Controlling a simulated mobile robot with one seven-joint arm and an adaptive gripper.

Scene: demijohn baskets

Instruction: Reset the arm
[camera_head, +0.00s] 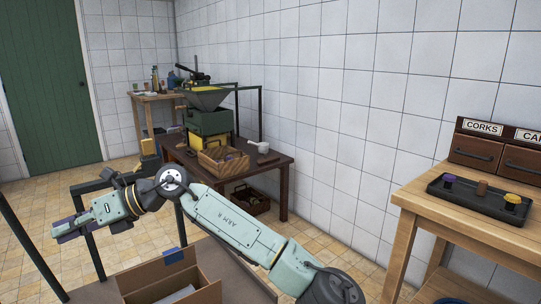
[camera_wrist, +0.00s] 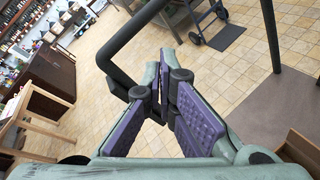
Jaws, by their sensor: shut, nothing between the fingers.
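My arm (camera_head: 237,226) is pale green and reaches from the lower right to the left across the head view. My gripper (camera_head: 62,236) is at its left end, at the left of the picture, pointing left. In the wrist view my gripper (camera_wrist: 165,72) has two fingers with purple ribbed pads that come together at the tips. It is shut with nothing held. It is out over the tiled floor, apart from any object.
A cardboard box (camera_head: 138,280) sits below my arm. Dark metal rails (camera_head: 30,245) stand near my gripper. A dark table (camera_head: 285,172) holds a wooden basket (camera_head: 211,169). At right, a wooden table (camera_head: 402,238) bears a black tray (camera_head: 452,200). Floor (camera_head: 310,235) between them is clear.

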